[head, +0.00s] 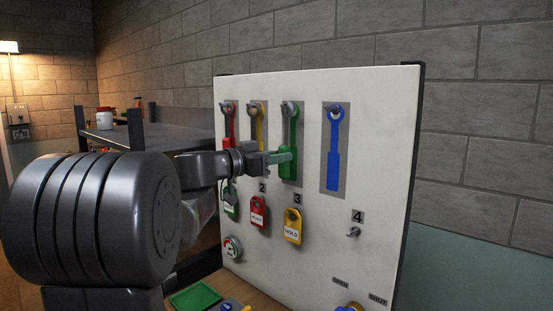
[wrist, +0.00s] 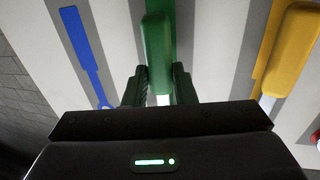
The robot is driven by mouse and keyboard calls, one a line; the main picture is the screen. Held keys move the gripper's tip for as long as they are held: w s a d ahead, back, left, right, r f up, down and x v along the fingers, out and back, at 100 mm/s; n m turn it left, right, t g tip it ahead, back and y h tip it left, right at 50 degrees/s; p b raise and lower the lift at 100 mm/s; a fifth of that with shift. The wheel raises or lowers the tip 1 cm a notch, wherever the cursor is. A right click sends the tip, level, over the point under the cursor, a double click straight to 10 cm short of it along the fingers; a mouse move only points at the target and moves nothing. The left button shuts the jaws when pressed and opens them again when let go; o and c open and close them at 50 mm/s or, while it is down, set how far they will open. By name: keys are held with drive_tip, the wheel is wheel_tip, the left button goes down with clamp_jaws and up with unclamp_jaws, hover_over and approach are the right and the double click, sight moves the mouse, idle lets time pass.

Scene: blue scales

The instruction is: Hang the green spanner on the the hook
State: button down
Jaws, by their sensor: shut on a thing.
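The green spanner (head: 289,164) is upright against the white board, over a grey strip between the yellow and blue spanners. Its ring end is up, level with a hook (head: 289,106); I cannot tell whether the ring is around the hook. My gripper (head: 281,158) reaches in from the left and is shut on the green handle. In the wrist view, the green handle (wrist: 157,55) lies between my two dark fingers (wrist: 159,88). The ring end is out of clear sight there.
The red (head: 229,125), yellow (head: 260,118) and blue (head: 333,150) spanners are on the board (head: 385,130). Below are green, red and yellow tags (head: 292,222) and a bare hook marked 4 (head: 353,232). A green tray (head: 195,297) sits low in front.

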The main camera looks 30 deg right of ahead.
idle(0.4)
drive_tip(key=c, duration=1.1)
unclamp_jaws()
drive_tip(key=shift+a, duration=0.2)
drive_tip(key=shift+s+a+b, duration=0.3)
drive_tip(key=shift+a+b, duration=0.6)
drive_tip(key=shift+a, duration=0.15)
drive_tip(key=shift+s+a+b, duration=0.35)
drive_tip(key=shift+a+b, duration=0.55)
drive_tip(key=shift+a, duration=0.2)
drive_tip(key=shift+s+a+b, duration=0.3)
drive_tip(key=shift+a+b, duration=0.6)
drive_tip(key=shift+a, duration=0.15)
